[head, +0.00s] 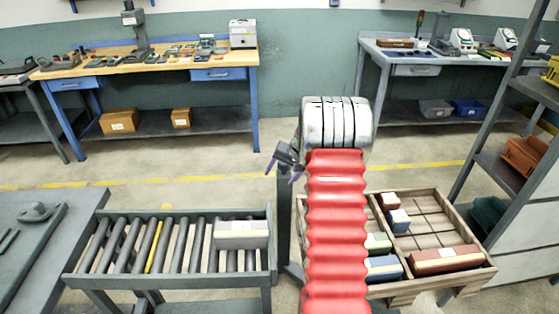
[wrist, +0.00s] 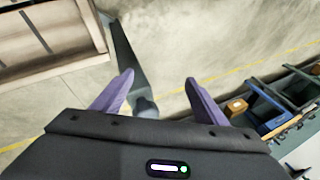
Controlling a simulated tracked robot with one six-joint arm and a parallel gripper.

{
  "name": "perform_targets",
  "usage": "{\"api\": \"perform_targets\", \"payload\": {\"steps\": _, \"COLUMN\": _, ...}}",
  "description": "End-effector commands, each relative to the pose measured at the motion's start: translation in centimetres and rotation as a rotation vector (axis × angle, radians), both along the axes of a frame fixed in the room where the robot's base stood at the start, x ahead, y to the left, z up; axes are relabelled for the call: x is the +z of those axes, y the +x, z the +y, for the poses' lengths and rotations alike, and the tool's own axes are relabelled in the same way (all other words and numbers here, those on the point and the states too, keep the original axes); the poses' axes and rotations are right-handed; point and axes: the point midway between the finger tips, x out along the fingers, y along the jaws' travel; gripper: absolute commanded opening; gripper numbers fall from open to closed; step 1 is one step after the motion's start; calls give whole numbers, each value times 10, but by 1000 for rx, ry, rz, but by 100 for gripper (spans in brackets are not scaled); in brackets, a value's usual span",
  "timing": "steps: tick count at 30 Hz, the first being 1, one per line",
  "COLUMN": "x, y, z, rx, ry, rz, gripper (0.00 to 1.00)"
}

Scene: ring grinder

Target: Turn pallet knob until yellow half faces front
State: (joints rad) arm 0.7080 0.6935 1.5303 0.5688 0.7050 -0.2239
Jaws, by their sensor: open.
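My gripper (head: 284,170) is open and empty, with its two purple fingers apart. It hangs in the head view just left of my red arm sleeve, above a dark grey upright post (head: 284,215). In the wrist view my gripper (wrist: 159,78) shows the post (wrist: 126,60) beyond and between the fingers, with a rounded grey end. A wooden pallet (head: 462,221) with compartments holding several coloured blocks lies right of my arm, partly hidden by it. I cannot make out a knob or its yellow half in either view.
A roller conveyor (head: 128,279) with one yellow roller and a grey box (head: 241,235) stands left of the post. A shelf rack (head: 497,150) stands at the right. Workbenches (head: 165,65) line the back wall. The floor between is clear.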

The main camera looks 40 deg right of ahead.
Motion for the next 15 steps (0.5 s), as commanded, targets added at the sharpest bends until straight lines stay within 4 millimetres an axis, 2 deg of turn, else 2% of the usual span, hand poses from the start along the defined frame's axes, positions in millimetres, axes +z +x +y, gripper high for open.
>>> {"api": "perform_targets", "payload": {"steps": 3, "x": 12, "y": -4, "z": 2, "rx": 121, "ry": -137, "rz": 4, "gripper": 67}}
{"api": "perform_targets", "payload": {"steps": 7, "x": 17, "y": -8, "z": -4, "rx": 247, "ry": -280, "rz": 10, "gripper": 67}}
{"api": "perform_targets", "payload": {"steps": 15, "x": 7, "y": -13, "z": -43, "rx": 483, "ry": -561, "rz": 37, "gripper": 67}}
